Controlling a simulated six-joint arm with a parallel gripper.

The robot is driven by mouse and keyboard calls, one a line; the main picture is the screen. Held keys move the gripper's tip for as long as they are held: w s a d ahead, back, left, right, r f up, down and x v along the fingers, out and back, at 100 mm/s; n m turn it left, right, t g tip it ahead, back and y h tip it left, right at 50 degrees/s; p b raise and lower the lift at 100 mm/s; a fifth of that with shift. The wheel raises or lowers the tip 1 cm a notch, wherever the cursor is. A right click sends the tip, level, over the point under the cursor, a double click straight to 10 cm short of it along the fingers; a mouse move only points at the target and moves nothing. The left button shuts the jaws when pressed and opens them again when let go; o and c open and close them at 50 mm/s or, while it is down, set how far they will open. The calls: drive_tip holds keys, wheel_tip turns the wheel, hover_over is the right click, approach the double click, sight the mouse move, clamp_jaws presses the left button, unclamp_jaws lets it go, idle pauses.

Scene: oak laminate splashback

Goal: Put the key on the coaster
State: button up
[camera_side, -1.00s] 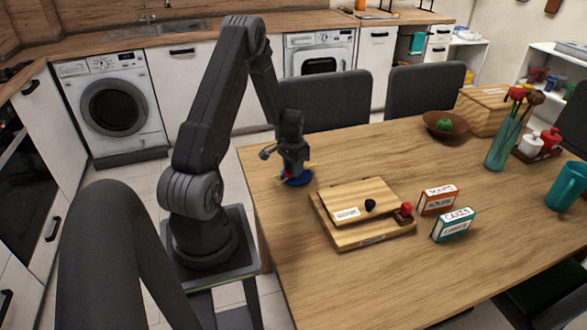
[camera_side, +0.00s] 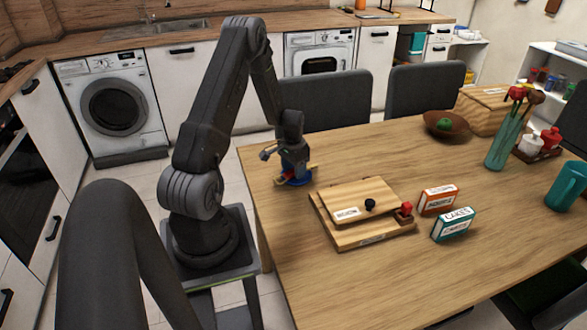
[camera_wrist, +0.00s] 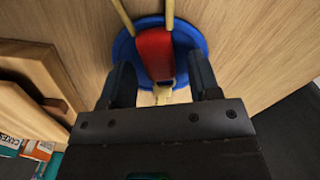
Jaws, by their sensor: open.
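The blue round coaster (camera_wrist: 203,42) lies on the table near its left edge; a little of it shows under my gripper in the side view (camera_side: 300,182). The key, with a red head (camera_wrist: 155,54) and a short gold part, is over the coaster in the wrist view. My gripper (camera_wrist: 160,75) is open, with one dark finger on each side of the key and a gap beside it. In the side view my gripper (camera_side: 293,165) is low over the coaster and hides most of it. Whether the key lies fully flat is hard to tell.
Two thin yellow rods (camera_wrist: 170,14) reach over the coaster's far rim. A brown bowl (camera_side: 446,126) stands farther back. The front table area is clear.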

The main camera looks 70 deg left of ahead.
wheel_tip(320, 180, up, 12)
drive_tip(key=w+d+r+m+t+y, duration=0.1)
drive_tip(key=w+d+r, duration=0.3)
drive_tip(key=d+r, duration=0.65)
drive_tip(key=s+d+r+m+t, duration=0.1)
drive_tip(key=s+d+r, duration=0.25)
drive_tip(key=d, duration=0.55)
drive_tip(key=s+d+r+m+t, duration=0.1)
drive_tip(key=s+d+r+t, duration=0.1)
drive_tip(key=d+r, duration=0.5)
drive_tip(key=s+d+f+m+t+h, duration=0.1)
drive_tip(key=s+d, duration=0.6)
drive_tip(key=d, duration=0.2)
drive_tip(key=shift+t, duration=0.3)
